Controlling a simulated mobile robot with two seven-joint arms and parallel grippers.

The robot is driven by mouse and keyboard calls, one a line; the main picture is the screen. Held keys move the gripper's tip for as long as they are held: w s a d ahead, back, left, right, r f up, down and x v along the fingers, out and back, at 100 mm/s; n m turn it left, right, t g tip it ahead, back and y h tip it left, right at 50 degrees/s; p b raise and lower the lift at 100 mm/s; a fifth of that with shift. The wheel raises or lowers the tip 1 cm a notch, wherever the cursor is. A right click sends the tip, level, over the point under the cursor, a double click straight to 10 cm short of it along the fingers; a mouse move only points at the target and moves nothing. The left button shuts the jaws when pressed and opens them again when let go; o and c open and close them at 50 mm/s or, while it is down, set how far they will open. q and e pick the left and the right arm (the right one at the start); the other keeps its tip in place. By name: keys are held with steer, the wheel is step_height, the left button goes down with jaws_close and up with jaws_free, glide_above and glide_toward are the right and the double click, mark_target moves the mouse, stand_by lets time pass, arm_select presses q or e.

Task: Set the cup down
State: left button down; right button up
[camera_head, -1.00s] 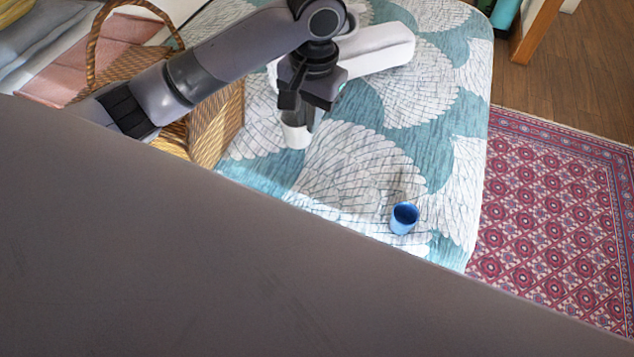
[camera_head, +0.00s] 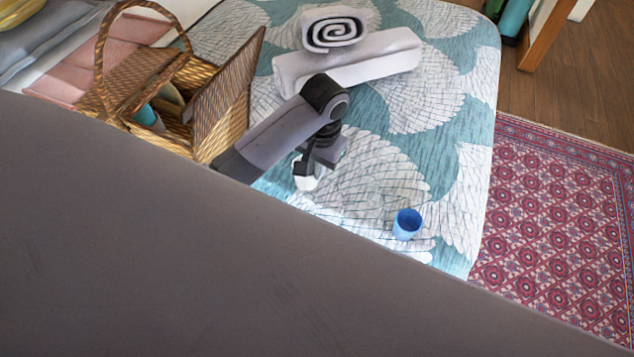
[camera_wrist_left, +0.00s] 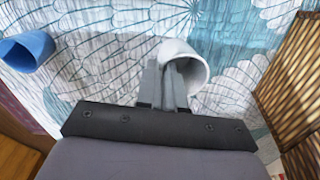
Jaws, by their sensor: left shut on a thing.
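My left gripper (camera_head: 306,170) is over the bed, right of the wicker basket. It is shut on a white cup (camera_head: 304,183), which shows just below the fingers. In the left wrist view the fingers grip the wall of the white cup (camera_wrist_left: 185,58), whose opening faces the camera side. A blue cup (camera_head: 407,224) stands on the bed to the right of my gripper, near the front edge; it also shows at the left of the left wrist view (camera_wrist_left: 27,50). I cannot tell whether the white cup touches the bed. My right gripper is not in view.
An open wicker basket (camera_head: 228,100) stands left of the gripper. Rolled white towels (camera_head: 350,62) lie behind it. The patterned bedspread (camera_head: 440,165) is free around the blue cup. A red rug (camera_head: 560,215) covers the floor at right.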

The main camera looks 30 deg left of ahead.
arm_select(q)
steer(key=shift+f, duration=3.3)
steer(key=shift+f, duration=0.1)
steer(key=c, duration=1.3)
jaws_free()
steer(key=shift+o, duration=0.2)
